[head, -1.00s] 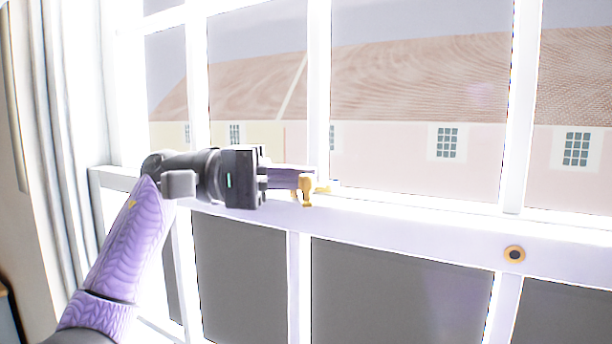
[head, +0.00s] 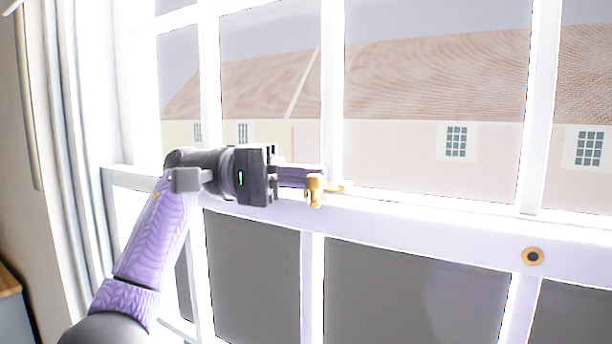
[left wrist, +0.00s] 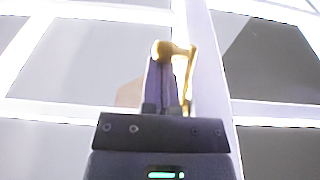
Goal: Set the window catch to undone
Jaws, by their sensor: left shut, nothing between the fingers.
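The window catch is a small brass piece (head: 316,190) on the white meeting rail of the window, near the middle of the head view. It also shows in the left wrist view (left wrist: 187,72), with a rounded knob and a thin arm running along the gripper. My left gripper (head: 318,180) is shut and empty, its fingertips right at the catch's knob. In the left wrist view the shut fingers (left wrist: 160,68) lie beside the brass arm, under the knob. I cannot tell whether they touch it. My right gripper is not in view.
The white meeting rail (head: 430,226) crosses the window, with glazing bars above and below. Buildings show outside.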

